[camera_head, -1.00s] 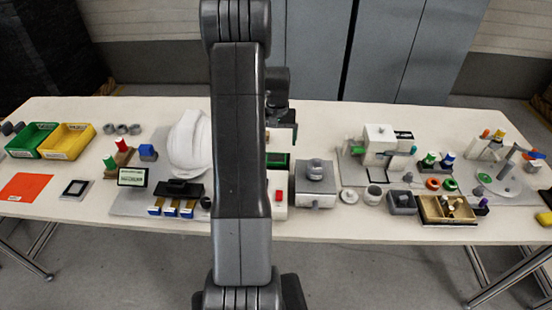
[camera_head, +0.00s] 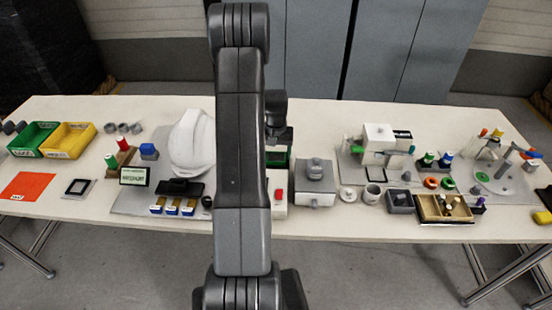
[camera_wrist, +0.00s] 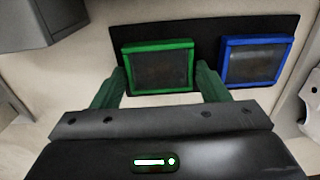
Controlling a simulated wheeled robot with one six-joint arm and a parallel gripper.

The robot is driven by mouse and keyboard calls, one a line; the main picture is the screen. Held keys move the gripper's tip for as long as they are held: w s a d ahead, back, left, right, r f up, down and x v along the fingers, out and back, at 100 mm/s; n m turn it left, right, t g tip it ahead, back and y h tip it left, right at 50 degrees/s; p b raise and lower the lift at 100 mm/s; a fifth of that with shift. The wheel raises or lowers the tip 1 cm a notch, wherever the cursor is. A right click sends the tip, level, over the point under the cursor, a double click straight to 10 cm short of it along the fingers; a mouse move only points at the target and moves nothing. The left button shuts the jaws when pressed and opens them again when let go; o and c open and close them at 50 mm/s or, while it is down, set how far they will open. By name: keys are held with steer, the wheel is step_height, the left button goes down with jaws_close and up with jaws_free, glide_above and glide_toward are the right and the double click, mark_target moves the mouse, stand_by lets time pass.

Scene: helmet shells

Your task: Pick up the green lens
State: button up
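The green lens (camera_wrist: 158,67) is a dark pane in a green frame, at the middle of the wrist view on a black holder (camera_wrist: 205,32). The blue lens (camera_wrist: 255,60) is on the same holder to its right. My gripper (camera_wrist: 161,72) is open, with one green finger on each side of the green lens's lower part. I cannot tell if the fingers touch it. In the head view my gripper (camera_head: 279,135) hangs behind my arm column, above a dark, green-edged item (camera_head: 277,160), partly hidden.
The table (camera_head: 330,225) is crowded. A white helmet shell (camera_head: 193,143) stands left of my arm, and a grey box (camera_head: 315,185) is close on the right. A grey block (camera_wrist: 38,22) is at the wrist view's upper left, and a white part (camera_wrist: 312,103) at its right edge.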

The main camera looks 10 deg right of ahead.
steer(key=c, duration=0.5)
steer(key=shift+r, duration=0.1)
